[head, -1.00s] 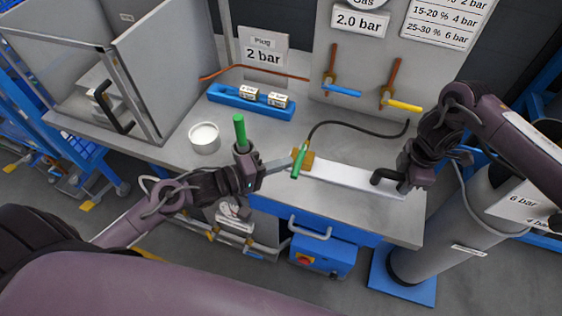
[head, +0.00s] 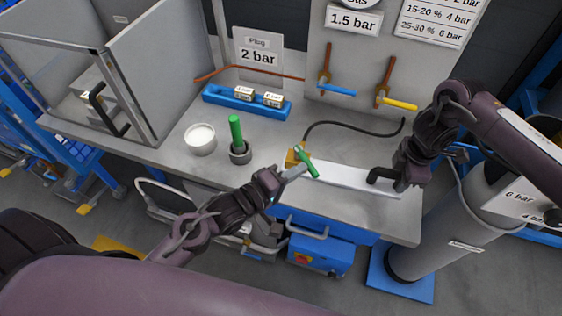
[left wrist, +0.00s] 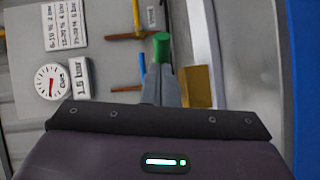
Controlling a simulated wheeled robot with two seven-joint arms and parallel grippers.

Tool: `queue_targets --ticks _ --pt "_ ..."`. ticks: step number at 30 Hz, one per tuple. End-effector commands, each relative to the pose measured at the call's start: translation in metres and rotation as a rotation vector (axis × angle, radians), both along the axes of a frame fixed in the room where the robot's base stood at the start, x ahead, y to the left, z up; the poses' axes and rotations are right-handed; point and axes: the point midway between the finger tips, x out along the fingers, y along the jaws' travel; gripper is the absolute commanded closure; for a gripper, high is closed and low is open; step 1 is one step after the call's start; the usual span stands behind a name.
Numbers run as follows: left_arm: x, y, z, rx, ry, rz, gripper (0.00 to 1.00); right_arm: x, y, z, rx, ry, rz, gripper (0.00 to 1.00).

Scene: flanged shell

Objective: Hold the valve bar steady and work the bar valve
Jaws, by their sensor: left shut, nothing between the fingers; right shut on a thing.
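The valve bar (head: 345,178) is a pale flat bar lying along the front of the bench. A brass valve block (head: 295,155) sits at its left end, with a green lever (head: 308,163) slanting down to the right. My left gripper (head: 303,170) is shut and empty, its fingertips close against the lever. In the left wrist view the green lever end (left wrist: 162,44) shows just beyond the fingertips, with the brass block (left wrist: 197,87) to their right; contact cannot be told. My right gripper (head: 401,184) is shut on the black handle (head: 382,175) at the bar's right end.
The gas sign (head: 353,20) reads 1.5 bar and the plug sign (head: 259,55) 2 bar. A black hose (head: 350,125) runs behind the bar. A green-handled item in a dark cup (head: 240,152), a white pot (head: 201,139) and a blue tray (head: 245,103) stand left.

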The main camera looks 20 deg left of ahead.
Motion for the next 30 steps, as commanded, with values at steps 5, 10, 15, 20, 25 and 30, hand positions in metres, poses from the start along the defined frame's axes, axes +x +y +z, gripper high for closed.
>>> queue_targets --ticks 5,10,15,20,25,30 --pt "0.003 -0.015 0.0 -0.003 0.006 0.064 1.0 -0.001 0.001 -0.001 0.0 0.0 0.003 1.0" --pt "0.009 -0.027 0.0 -0.003 0.005 0.062 1.0 -0.001 0.001 -0.001 0.0 0.0 0.003 1.0" --pt "0.016 -0.039 0.0 -0.002 0.004 0.061 1.0 0.0 0.001 -0.001 0.0 -0.001 0.003 1.0" --pt "0.025 -0.048 0.0 -0.001 0.004 0.06 1.0 0.0 0.001 -0.001 0.0 -0.001 0.003 1.0" --pt "0.033 -0.055 0.0 -0.001 0.004 0.06 1.0 0.0 0.001 -0.001 -0.001 -0.001 0.003 1.0" --pt "0.041 -0.061 0.0 -0.005 0.004 0.083 1.0 -0.001 0.001 -0.001 0.0 0.0 0.006 1.0"
